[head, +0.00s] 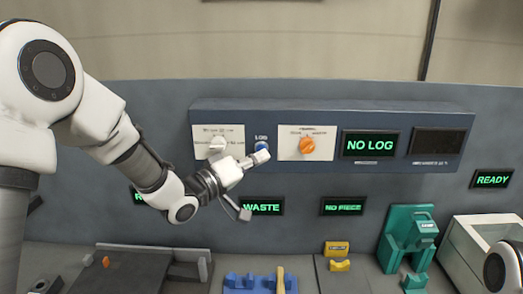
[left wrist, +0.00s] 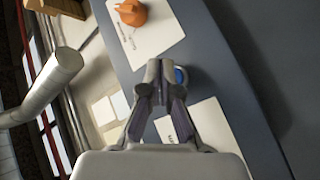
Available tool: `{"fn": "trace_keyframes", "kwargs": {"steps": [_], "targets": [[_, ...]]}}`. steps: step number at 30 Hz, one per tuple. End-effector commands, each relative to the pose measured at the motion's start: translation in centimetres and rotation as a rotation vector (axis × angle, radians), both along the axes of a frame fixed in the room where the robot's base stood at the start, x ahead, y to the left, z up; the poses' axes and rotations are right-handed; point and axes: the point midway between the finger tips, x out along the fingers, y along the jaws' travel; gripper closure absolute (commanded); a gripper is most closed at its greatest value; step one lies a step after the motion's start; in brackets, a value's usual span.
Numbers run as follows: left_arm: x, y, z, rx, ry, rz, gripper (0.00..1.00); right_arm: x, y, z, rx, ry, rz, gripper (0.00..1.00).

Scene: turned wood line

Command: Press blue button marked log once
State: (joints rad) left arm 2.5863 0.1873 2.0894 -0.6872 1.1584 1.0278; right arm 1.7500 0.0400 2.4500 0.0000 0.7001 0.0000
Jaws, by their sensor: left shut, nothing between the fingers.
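The blue button (head: 262,146) marked LOG is on the dark blue wall panel (head: 375,112), between two white plates with knobs. My left gripper (head: 263,157) is shut and empty, with its fingertips just below and in front of the button in the head view. In the left wrist view, the closed fingertips (left wrist: 159,66) partly cover the blue button (left wrist: 181,76), which shows just right of them. I cannot tell whether they touch it. The display (head: 369,144) on the panel reads NO LOG. My right gripper is not in view.
A white knob (head: 217,145) is left of the button and an orange knob (head: 307,144) is right of it. Below are displays reading WASTE (head: 263,208) and NO PIECE (head: 343,207). Blue (head: 245,283), yellow (head: 338,256) and green (head: 408,238) fixtures stand on the bench.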

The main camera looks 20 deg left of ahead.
Motion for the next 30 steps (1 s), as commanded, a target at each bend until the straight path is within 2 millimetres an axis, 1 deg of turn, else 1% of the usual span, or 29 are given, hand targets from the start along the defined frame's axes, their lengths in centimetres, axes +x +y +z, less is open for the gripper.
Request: {"fn": "trace_keyframes", "kwargs": {"steps": [22,30], "targets": [[0.02,0.0,0.02,0.0,0.0,0.0,1.0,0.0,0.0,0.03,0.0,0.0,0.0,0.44],[0.73,0.24,0.07,-0.001,0.0,0.0,1.0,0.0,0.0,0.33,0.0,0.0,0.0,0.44]]}}
